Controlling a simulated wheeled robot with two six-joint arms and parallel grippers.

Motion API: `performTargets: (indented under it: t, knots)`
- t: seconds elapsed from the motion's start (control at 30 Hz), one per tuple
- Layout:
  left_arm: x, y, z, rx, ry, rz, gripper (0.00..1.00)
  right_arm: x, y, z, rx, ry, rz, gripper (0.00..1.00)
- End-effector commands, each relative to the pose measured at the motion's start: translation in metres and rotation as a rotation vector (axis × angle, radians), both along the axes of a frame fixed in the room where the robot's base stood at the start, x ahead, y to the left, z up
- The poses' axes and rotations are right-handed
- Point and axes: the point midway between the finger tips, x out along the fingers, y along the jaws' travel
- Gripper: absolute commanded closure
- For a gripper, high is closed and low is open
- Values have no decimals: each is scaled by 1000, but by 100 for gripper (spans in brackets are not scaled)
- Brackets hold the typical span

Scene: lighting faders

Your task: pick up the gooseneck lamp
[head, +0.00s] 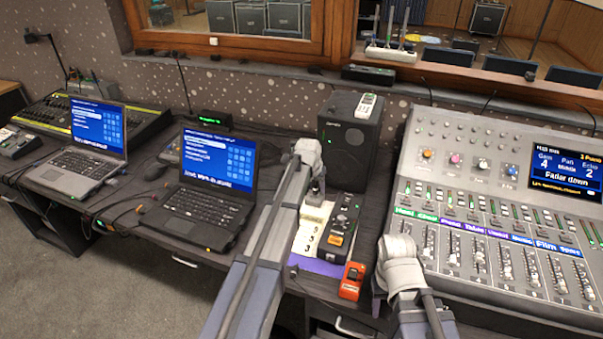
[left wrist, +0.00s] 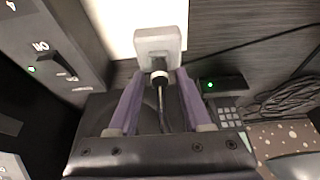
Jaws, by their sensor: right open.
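The gooseneck lamp appears as a slim black neck (left wrist: 162,104) with a pale ring, rising from a pale grey block (left wrist: 158,42) in the left wrist view. In the head view the same grey block (head: 314,198) stands at the far end of a white numbered sheet. My left gripper (head: 313,176) is above it; in the left wrist view its two purple fingers (left wrist: 159,76) are apart, one on each side of the neck, with gaps showing. The neck's upper end is hidden. My right gripper (head: 378,288) is open and empty at the mixer's left edge.
A black box with an orange button (head: 343,222) stands right of the sheet (head: 309,232). A speaker (head: 348,150) is behind. A red-orange device (head: 352,281) lies in front. Laptops and the mixer (head: 490,240) flank this spot.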

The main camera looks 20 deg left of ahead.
Motion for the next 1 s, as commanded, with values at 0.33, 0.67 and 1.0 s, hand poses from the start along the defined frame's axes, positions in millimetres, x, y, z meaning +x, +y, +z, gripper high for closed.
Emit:
performTargets:
  t: [0.33,0.67,1.0]
  knots:
    - [0,0,0,0,0,0,91,0,0,0,0,0,0,50]
    - [0,0,0,0,0,0,100,0,0,0,0,0,0,50]
    - [0,0,1,0,0,0,100,0,0,1,0,0,0,50]
